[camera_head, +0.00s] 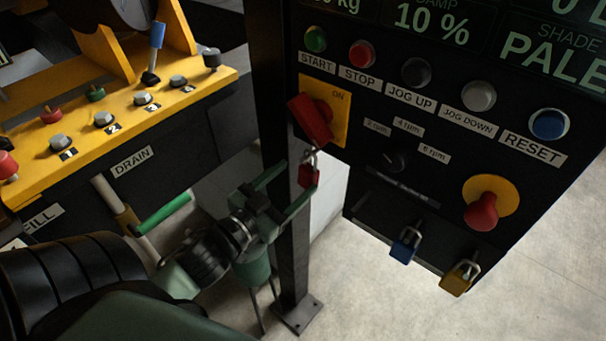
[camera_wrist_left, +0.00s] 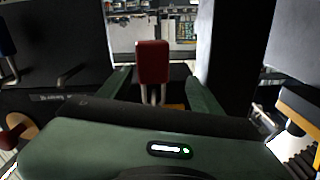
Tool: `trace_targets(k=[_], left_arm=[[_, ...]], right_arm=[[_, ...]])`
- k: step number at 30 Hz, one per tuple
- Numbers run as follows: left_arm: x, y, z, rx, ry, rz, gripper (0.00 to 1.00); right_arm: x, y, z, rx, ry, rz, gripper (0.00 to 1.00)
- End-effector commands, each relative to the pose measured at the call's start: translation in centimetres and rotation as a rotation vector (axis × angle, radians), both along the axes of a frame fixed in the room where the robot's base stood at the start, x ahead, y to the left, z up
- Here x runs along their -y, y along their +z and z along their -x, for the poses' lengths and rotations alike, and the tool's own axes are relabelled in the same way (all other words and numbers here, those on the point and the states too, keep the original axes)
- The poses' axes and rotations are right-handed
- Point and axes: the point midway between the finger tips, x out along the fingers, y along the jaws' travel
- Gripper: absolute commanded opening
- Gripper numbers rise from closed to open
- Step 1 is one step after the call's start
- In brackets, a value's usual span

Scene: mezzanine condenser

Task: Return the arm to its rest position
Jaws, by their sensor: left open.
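My left gripper (camera_head: 298,180) is in front of the black control panel, its fingers apart. A red padlock (camera_head: 309,174) hangs by its shackle just below the red switch handle (camera_head: 311,119), which sits on a yellow plate marked ON. I cannot tell whether the shackle passes through the handle. In the left wrist view the padlock (camera_wrist_left: 152,62) appears between the two open fingers of my gripper (camera_wrist_left: 158,88), with gaps on both sides. My right gripper is not in view.
A blue padlock (camera_head: 405,245) and a yellow padlock (camera_head: 460,277) hang at the panel's lower edge. A red emergency knob (camera_head: 482,211) sticks out at right. A dark post (camera_head: 291,240) stands behind my gripper. A yellow valve bench (camera_head: 130,112) is at left.

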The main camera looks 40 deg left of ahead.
Motion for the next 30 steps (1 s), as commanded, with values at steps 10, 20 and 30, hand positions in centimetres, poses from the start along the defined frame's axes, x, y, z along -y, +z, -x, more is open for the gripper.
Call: trace_targets(k=[10,20,30], left_arm=[[-0.2,0.1,3.1,0.002,0.0,-0.001,0.65],[-1.9,-6.1,2.6,-0.096,0.047,0.008,0.65],[-4.3,-30.9,5.8,-0.523,0.167,0.034,0.65]], right_arm=[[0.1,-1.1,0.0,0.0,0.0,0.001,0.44],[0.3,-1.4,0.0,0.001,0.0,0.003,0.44],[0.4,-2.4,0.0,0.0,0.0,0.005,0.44]])
